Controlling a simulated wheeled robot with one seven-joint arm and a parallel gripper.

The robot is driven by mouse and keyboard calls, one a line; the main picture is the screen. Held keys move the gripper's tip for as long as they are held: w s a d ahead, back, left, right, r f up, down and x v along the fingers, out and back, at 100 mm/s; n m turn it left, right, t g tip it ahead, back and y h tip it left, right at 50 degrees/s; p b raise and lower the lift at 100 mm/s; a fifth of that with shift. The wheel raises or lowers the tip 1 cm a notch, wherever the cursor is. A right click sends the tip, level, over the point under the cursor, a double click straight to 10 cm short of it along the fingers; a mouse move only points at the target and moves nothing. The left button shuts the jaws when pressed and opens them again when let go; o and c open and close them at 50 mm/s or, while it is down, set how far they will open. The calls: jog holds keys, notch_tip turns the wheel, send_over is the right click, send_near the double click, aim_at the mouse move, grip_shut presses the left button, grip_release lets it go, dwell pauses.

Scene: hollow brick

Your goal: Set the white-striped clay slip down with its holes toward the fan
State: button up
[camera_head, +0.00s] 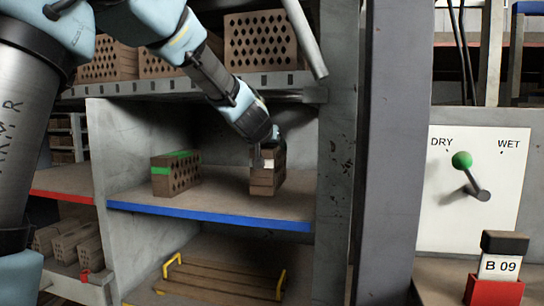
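The white-striped clay slip (264,180) is a brown block on the blue-edged shelf (225,205), in the right part of the bay. A pale band shows near its top. The face toward me looks plain with level lines; I cannot make out its holes. My gripper (267,155) points down at the top of this slip, with a finger beside its upper left edge. The fingers are small and partly hidden, so I cannot tell whether they grip it. I cannot tell if the slip touches the shelf. No fan is recognisable in view.
Bare shelf lies between the two. Hollow bricks (260,42) fill the shelf above; a yellow-handled rack (222,281) lies below. A DRY/WET lever panel (440,220) is beyond the right post.

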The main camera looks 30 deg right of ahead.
jog(key=shift+w+d+r, duration=0.15)
jog(key=shift+w+r, duration=0.05)
notch_tip(320, 180, down, 4)
jog(key=shift+w+d+r+b, duration=0.1)
jog(key=shift+w+b, duration=0.05)
jog(key=shift+b, duration=1.1)
jog(key=shift+r, duration=0.1)
jog(key=o, duration=1.5)
jog(key=shift+f, duration=0.25)
